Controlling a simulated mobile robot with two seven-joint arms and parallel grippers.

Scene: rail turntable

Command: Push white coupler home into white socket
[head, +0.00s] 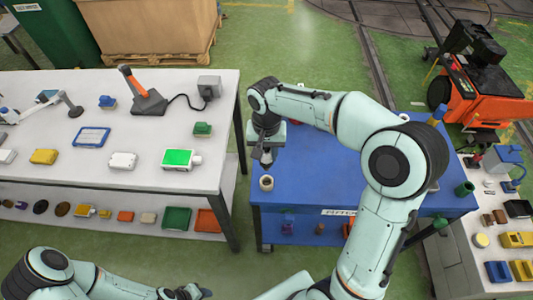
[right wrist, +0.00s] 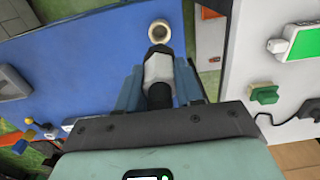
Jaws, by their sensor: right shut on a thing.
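My right gripper (head: 267,158) is above the near left part of the blue table and points down. In the right wrist view it is shut on the white coupler (right wrist: 157,68), a pale faceted body with a dark nose, between the blue-grey fingers. The white socket (head: 266,183) is a cream ring with a dark hole near the table's left front corner. It also shows in the right wrist view (right wrist: 159,31), just beyond the coupler's nose. A small gap seems to separate them. My left gripper (head: 188,292) is at the bottom edge, and its fingers are unclear.
The blue table (head: 320,175) is mostly clear around the socket. A white table (head: 60,120) on the left, across a narrow gap, holds a green-screened device (head: 178,158), a green plug (head: 202,129) and several small items. A green cylinder (head: 464,188) stands at the blue table's right edge.

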